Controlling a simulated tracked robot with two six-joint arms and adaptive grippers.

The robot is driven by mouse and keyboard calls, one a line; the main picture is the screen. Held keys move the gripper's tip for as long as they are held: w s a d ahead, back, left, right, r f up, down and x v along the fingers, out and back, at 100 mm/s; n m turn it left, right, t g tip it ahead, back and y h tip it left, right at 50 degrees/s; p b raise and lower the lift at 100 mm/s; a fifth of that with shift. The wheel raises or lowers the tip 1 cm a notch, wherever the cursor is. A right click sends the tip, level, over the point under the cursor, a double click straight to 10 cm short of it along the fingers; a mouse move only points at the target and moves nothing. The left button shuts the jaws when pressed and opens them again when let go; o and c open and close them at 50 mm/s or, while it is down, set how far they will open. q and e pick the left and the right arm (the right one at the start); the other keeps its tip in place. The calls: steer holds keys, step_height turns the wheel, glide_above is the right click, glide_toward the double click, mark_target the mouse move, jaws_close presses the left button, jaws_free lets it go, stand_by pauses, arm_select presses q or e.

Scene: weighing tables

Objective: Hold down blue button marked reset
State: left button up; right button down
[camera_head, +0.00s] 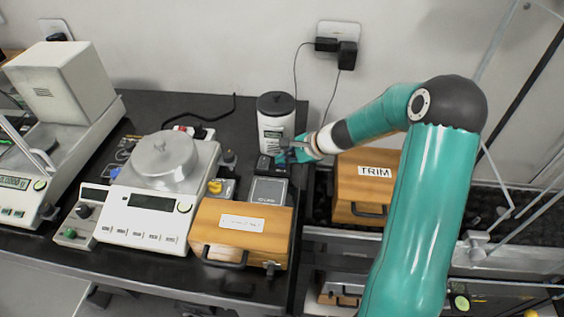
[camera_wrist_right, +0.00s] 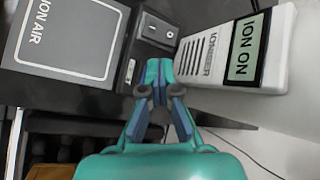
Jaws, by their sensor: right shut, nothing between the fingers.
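My right gripper (camera_head: 286,156) is shut and empty, at the foot of the white ionizer (camera_head: 273,137) with a dark top. In the right wrist view its fingertips (camera_wrist_right: 160,72) are together over the lower part of a small dark switch box (camera_wrist_right: 157,30), beside the ionizer (camera_wrist_right: 204,70), whose display reads "ION ON". I cannot tell whether the tips touch the box. I cannot make out a blue button marked reset; the fingers hide part of the box. My left gripper is not in view.
A grey "ION AIR" panel (camera_wrist_right: 70,35) lies beside the switch box. A wooden box (camera_head: 240,233) stands in front, and a wooden "TRIM" box (camera_head: 350,205) stands right. A white balance (camera_head: 150,215) with a metal pan cover is left. Black cables run up the wall.

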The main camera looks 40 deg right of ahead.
mark_target(284, 165)
steer(key=shift+r, duration=0.1)
stand_by(0.4)
steer(key=shift+r+p, duration=0.65)
steer(key=shift+r, duration=0.05)
step_height(284, 165, up, 5)
steer(key=p, duration=0.4)
stand_by(0.6)
